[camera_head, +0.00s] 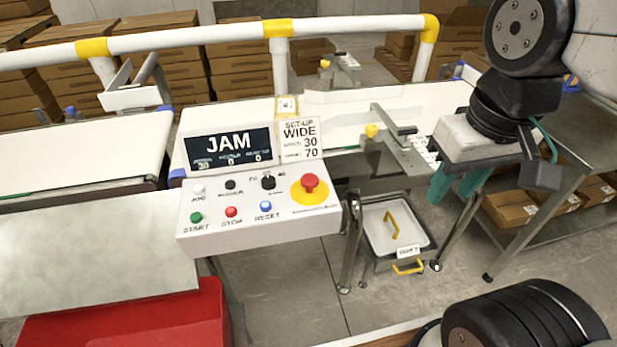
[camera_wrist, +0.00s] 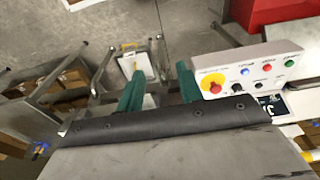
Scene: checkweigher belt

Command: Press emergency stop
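The emergency stop is a red mushroom button (camera_head: 310,182) on a yellow disc, at the right end of the white control panel (camera_head: 240,228). In the wrist view the button (camera_wrist: 214,88) lies just right of my right-hand finger, on the panel (camera_wrist: 225,62). My gripper (camera_head: 452,192) has two teal fingers and is to the right of the panel in the head view, apart from it. The fingers stand apart with nothing between them; both also show in the wrist view (camera_wrist: 158,80). Nothing covers the button.
The panel also has green, red, blue, white and black controls. A display (camera_head: 228,146) above reads JAM. A conveyor and a white rail (camera_head: 200,36) lie behind. A red bin (camera_head: 130,325) is at lower left. A shelf with boxes (camera_head: 510,207) is at right.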

